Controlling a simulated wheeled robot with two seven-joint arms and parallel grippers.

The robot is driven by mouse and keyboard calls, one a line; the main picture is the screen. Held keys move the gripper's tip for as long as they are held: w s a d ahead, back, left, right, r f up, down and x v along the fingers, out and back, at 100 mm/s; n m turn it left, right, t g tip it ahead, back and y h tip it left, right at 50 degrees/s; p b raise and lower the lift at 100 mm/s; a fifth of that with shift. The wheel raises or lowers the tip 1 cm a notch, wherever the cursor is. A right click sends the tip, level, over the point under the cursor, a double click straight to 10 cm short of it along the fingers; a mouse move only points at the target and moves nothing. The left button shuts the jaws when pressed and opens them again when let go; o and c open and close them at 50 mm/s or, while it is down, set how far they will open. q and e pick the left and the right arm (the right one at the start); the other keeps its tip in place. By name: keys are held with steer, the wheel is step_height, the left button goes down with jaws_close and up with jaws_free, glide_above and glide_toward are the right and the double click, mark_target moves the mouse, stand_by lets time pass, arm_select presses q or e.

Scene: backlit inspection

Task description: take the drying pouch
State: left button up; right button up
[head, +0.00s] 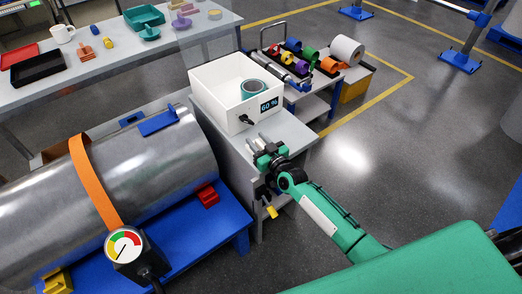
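I cannot make out a drying pouch in this view. A white open box (213,101) stands on a grey table, with a display reading 60 % (268,106) and a small black knob on its front. A teal ring-shaped roll (254,88) is inside it; the near wall hides part of the box floor. My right gripper (252,151) is over the grey table in front of the box, outside it. Its two grey fingers look apart, with nothing seen between them. My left gripper is not in view.
A large metal cylinder (150,160) with an orange strap (92,180) and a dial gauge (125,246) lies at the left on a blue stand (215,238). A cart with coloured rolls (308,54) stands behind. A bench (105,62) holds trays and a mug.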

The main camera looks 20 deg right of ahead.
jaws_close()
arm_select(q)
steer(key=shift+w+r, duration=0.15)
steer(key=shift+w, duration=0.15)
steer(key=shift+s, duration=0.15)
arm_select(e)
steer(key=shift+r, duration=0.15)
